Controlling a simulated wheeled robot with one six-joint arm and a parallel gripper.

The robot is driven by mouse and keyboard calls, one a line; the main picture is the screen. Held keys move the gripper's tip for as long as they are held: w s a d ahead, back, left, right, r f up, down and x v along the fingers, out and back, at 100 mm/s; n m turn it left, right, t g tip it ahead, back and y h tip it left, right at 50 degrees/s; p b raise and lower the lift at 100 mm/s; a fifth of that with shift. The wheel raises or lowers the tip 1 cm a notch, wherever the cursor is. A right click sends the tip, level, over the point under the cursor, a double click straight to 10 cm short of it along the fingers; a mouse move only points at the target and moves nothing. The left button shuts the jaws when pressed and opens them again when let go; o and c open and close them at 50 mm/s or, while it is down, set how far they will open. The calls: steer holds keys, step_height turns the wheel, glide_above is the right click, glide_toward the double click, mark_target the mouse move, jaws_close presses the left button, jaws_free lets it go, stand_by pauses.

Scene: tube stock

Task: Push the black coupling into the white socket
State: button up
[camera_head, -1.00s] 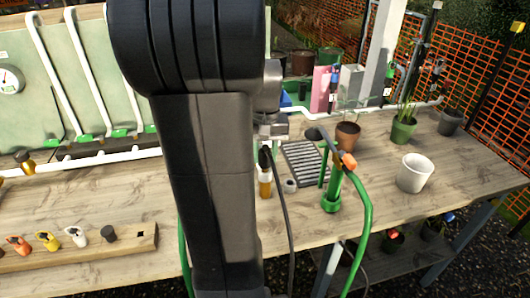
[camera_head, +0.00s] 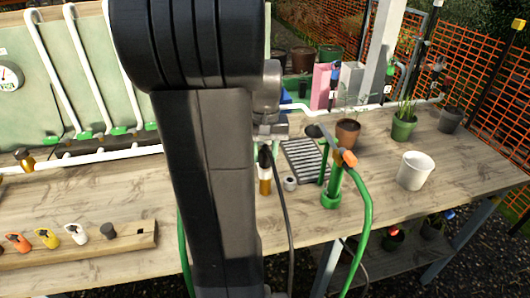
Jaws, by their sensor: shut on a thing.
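My gripper (camera_head: 268,131) shows only in part, behind and right of my dark arm, over the middle of the table; its fingertips are not clear. It is shut. A black piece, seemingly the black coupling (camera_head: 265,157), is just below it, with a thin black hose running down from it. An amber bottle-like thing (camera_head: 265,186) with a pale top is directly under the black piece. A small white, open-topped cylinder (camera_head: 290,184), which may be the white socket, stands just to the right. Whether the coupling touches either is unclear.
A green stand (camera_head: 332,190) with an orange-tipped green hose is to the right. A grey ribbed tray (camera_head: 305,160) lies behind. A white pot (camera_head: 415,171) and plant pots stand further right. A wooden rack (camera_head: 130,243) with coloured fittings, including white and black ones, is at left.

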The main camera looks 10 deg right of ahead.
steer(key=shift+f, duration=0.6)
stand_by(0.4)
steer(key=o, duration=1.1)
steer(key=shift+c, duration=0.2)
step_height(320, 180, up, 14)
steer(key=shift+f, duration=0.1)
step_height(320, 180, down, 14)
steer(key=shift+r, duration=0.45)
